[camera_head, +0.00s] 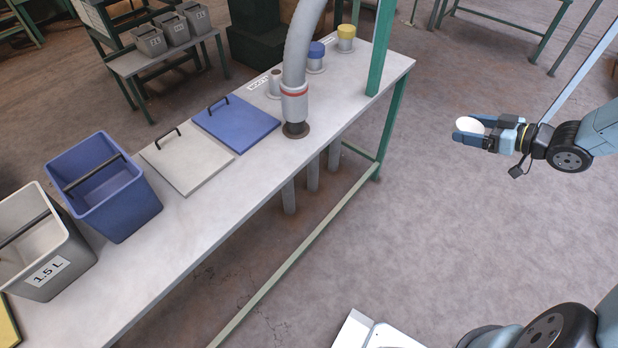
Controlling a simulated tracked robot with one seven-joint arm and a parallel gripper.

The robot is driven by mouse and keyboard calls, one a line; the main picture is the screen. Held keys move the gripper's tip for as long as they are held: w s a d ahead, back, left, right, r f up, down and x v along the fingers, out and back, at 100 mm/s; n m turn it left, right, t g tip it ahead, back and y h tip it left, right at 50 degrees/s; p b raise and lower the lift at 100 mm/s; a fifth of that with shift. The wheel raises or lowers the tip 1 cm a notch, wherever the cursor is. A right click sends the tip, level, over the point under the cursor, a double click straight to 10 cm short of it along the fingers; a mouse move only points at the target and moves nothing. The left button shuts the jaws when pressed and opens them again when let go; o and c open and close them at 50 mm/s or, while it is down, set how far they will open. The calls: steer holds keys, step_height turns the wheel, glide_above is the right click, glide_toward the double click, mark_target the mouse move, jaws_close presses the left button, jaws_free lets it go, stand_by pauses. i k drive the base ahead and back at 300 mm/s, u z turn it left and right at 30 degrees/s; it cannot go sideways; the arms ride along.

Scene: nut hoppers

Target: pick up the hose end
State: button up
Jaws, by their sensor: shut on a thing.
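A thick grey hose (299,45) comes down from the top edge to the bench. Its hose end (294,102), a grey collar with a red band and a dark lower coupling, stands upright at a dark round fitting in the bench top. I cannot tell whether it is locked there. My gripper (466,130) is well to the right of the hose end, out over the floor beyond the bench. It is shut on a small rounded white thing (468,124), partly hidden by the fingers.
The long bench (225,200) carries a blue bin (125,205), a grey 1.5 L bin (50,270), a pale lid (187,160) and a blue lid (236,123). Blue-capped (316,55) and yellow-capped (346,38) ports stand behind the hose. A green post (381,50) rises between hose and gripper.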

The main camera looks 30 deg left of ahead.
mark_target(295, 100)
steer(key=z, duration=1.15)
steer(key=i, duration=0.15)
steer(key=u, duration=2.2)
